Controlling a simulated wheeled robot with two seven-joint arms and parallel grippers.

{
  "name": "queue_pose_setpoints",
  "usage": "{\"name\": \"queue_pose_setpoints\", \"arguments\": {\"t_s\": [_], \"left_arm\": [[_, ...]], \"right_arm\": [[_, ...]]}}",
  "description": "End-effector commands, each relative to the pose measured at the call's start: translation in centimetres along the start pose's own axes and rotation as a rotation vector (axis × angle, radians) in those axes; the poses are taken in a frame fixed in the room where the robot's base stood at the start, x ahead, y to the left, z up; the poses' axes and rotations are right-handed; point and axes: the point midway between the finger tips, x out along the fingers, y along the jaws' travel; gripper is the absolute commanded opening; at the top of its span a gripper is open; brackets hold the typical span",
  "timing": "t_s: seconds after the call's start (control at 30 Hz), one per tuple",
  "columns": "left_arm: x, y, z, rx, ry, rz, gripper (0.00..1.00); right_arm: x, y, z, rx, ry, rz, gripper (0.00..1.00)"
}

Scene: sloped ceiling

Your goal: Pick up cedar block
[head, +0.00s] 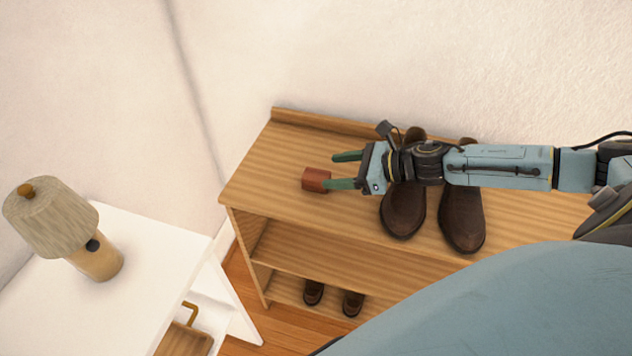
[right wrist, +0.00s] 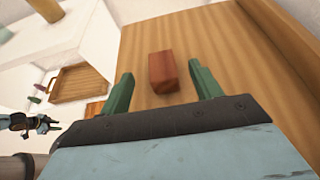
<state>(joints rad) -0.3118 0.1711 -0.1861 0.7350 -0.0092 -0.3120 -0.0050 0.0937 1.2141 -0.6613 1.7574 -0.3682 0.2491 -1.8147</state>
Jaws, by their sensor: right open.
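The cedar block (head: 316,179), a small reddish-brown block, rests on the top of the wooden shelf unit (head: 262,165) near its left end. My right gripper (head: 340,171) is open and empty, its green fingers pointing left. In the head view the lower fingertip overlaps the block's right edge; contact cannot be told. In the right wrist view the block (right wrist: 162,72) appears between the two spread fingertips (right wrist: 160,70), with bare wood showing on both sides. A small dark gripper, apparently my left one (right wrist: 48,125), shows at the left edge there; its jaws are too small to judge.
Brown boots (head: 404,210) stand on the shelf top under my right arm. Smaller shoes (head: 332,298) sit on the bottom shelf. A white table (head: 150,245) with a lamp (head: 50,218) stands at left. The shelf top left of the block is clear; a wall rises behind.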

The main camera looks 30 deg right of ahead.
Motion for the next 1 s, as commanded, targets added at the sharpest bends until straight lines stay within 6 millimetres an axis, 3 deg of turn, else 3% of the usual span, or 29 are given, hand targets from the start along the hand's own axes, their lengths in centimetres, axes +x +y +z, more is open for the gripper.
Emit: {"name": "queue_pose_setpoints", "arguments": {"t_s": [0.03,0.47,0.8,1.0], "left_arm": [[0.2,-0.1,-0.7,-0.003,0.005,-0.001,0.36],[0.0,-0.2,-0.6,-0.003,0.002,-0.002,0.36],[0.0,-0.2,-0.4,-0.003,0.0,-0.002,0.36],[0.0,-0.2,-0.5,-0.003,0.001,-0.002,0.36]], "right_arm": [[0.5,0.1,-1.1,0.005,-0.001,0.0,0.64],[2.8,0.1,-0.7,0.003,-0.003,0.0,0.64],[7.1,0.0,-0.7,0.003,-0.004,-0.001,0.64],[7.9,0.1,-0.8,0.003,-0.001,-0.001,0.64]]}}
